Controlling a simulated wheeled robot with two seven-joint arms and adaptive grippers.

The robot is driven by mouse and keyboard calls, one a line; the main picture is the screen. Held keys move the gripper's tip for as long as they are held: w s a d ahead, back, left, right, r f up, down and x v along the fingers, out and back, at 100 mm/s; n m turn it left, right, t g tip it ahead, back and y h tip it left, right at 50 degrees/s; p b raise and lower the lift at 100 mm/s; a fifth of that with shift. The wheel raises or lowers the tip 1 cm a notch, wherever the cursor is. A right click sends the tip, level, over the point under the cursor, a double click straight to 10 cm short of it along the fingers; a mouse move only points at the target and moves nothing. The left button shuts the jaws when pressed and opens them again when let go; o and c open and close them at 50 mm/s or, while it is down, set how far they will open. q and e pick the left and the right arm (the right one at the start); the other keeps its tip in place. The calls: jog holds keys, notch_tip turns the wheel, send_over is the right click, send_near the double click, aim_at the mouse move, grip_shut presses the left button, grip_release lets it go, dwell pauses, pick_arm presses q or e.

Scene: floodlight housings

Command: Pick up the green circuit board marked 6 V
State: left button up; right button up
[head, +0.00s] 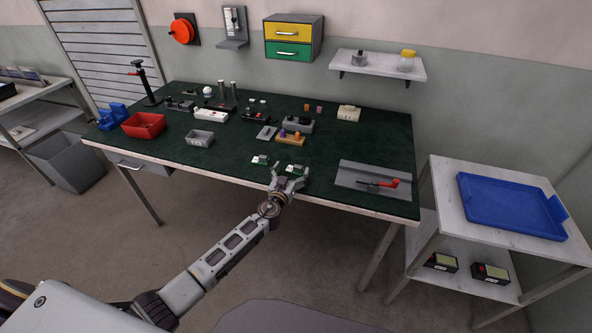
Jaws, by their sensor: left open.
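Two small green circuit boards with pale labels lie near the front edge of the dark green bench top. One board (261,160) is just left of my left gripper (290,173). The other board (296,169) is at the gripper's fingertips and partly hidden by them. The labels are too small to read, so I cannot tell which board is marked 6 V. My left gripper is open, its fingers spread around the near side of the second board; I cannot tell if they touch it. My right gripper is out of view.
On the bench (345,149), an orange-brown block with pegs (290,139) and a grey tray (200,138) stand behind the boards. A red bin (144,125) is at left. A grey plate (372,178) with a red-handled tool (385,183) lies at right. A blue tray (512,205) is on the side table.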

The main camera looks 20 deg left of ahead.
pick_arm(q)
jog(key=shift+w, duration=1.15)
jog(key=c, duration=1.1)
